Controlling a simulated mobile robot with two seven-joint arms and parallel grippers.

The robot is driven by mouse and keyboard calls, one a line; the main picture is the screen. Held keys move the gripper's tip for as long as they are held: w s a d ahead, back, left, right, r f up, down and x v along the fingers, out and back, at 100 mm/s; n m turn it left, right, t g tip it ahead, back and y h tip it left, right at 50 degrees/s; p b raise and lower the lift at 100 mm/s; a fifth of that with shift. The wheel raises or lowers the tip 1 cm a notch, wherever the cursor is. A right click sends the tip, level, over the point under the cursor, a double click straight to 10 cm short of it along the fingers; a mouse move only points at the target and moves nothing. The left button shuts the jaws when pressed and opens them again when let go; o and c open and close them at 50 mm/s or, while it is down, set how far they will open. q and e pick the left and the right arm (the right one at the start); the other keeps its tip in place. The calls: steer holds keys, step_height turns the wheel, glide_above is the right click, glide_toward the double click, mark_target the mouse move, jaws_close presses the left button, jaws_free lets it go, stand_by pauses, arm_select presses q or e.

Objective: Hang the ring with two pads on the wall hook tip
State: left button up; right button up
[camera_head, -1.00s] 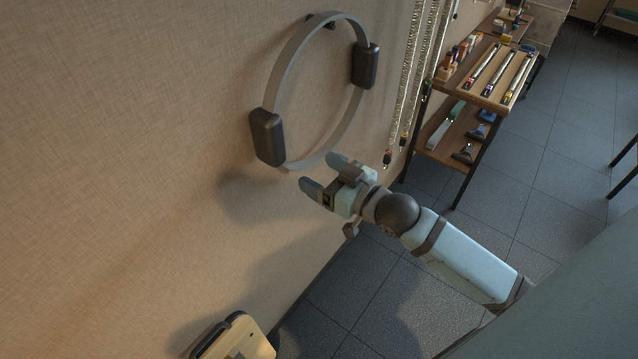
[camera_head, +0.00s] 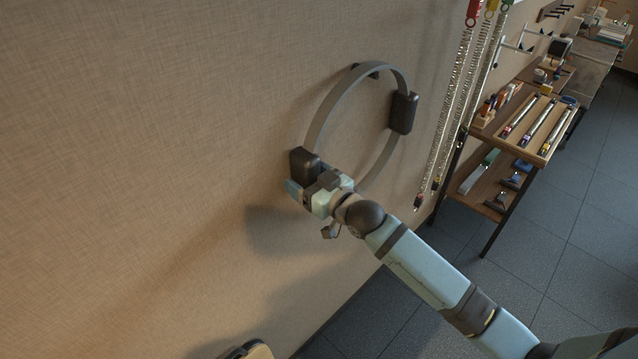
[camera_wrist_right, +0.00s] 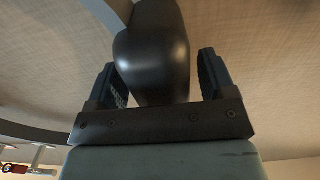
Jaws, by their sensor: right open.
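The grey ring (camera_head: 326,107) hangs against the wall, its top at a small dark wall hook (camera_head: 374,73). It has two dark pads, a left pad (camera_head: 304,164) and a right pad (camera_head: 404,113). My right gripper (camera_head: 307,181) is at the left pad. In the right wrist view the pad (camera_wrist_right: 152,55) stands between the two open fingers of my right gripper (camera_wrist_right: 158,82), with a visible gap on the right side. How the ring's top sits on the hook is too small to tell.
Hanging springs (camera_head: 447,115) are on the wall right of the ring. A wooden shelf unit (camera_head: 478,196) with trays and tools stands further right. A pale-edged object (camera_head: 258,350) shows at the bottom edge. The wall left of the ring is bare.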

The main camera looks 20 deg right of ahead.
steer(key=shift+w+a, duration=0.1)
steer(key=shift+w, duration=0.05)
steer(key=c, duration=1.2)
steer(key=shift+c, duration=0.2)
steer(key=o, duration=0.9)
steer(key=o, duration=0.6)
